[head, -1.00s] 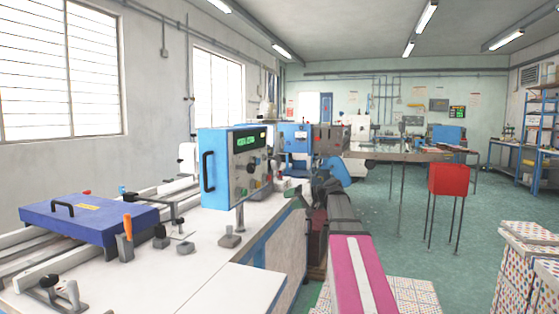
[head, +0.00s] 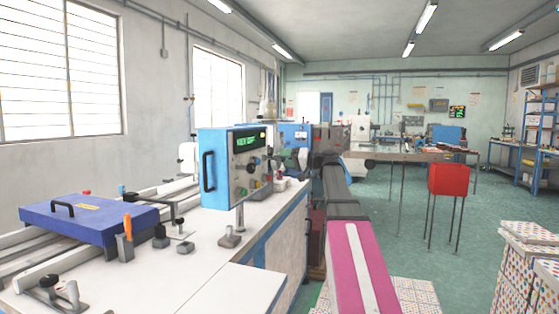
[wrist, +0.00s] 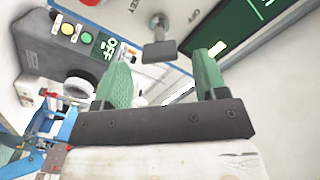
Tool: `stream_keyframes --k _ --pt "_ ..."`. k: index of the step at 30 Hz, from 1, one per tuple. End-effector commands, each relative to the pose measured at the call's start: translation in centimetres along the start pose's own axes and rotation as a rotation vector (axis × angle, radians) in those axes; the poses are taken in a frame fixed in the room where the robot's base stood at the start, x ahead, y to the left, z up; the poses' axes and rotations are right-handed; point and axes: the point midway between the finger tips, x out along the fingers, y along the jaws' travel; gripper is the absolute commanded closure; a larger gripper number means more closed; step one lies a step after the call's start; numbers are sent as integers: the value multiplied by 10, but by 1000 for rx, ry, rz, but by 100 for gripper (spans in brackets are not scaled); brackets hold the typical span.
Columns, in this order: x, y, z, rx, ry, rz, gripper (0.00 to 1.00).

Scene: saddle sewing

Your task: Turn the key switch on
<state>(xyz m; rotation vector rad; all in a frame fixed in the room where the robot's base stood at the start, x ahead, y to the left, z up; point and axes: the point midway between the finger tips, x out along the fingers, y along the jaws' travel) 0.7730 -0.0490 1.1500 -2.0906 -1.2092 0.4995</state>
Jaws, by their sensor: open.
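The key switch (wrist: 158,21) is on the pale panel face in the wrist view, at the top middle. It has a round metal barrel and a dark grey key handle (wrist: 159,51) sticking out. Printed "OFF" lettering shows to its right. My gripper (wrist: 163,70) is open, with a green finger on each side of the key handle's line. The handle appears between and just beyond the fingertips, and I see no contact. In the head view my gripper (head: 292,158) is just right of the blue control box (head: 216,168); the key itself is too small to make out there.
In the wrist view a grey box with yellow and green buttons (wrist: 78,35) is at the left and a lit green display (wrist: 240,25) at the right. In the head view a white bench (head: 190,265) carries a blue plate (head: 90,218) with a handle.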

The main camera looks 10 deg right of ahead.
Motion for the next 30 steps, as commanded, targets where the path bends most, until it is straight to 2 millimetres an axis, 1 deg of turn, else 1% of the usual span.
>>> stream_keyframes --k 1,3,6,10,18,19,20,21,23,30 --pt "8 0 -1 0 0 0 34" --pt "17 0 0 0 -1 0 34" --pt "25 0 0 0 -1 1 34" --pt "31 0 0 0 1 2 34" --pt "32 0 0 0 1 2 34" --pt "32 0 0 0 1 2 41" --pt "32 0 0 0 1 2 50" --pt "32 0 0 0 0 2 63" --pt "32 0 0 0 0 2 83" --pt "32 1 0 7 0 2 83"
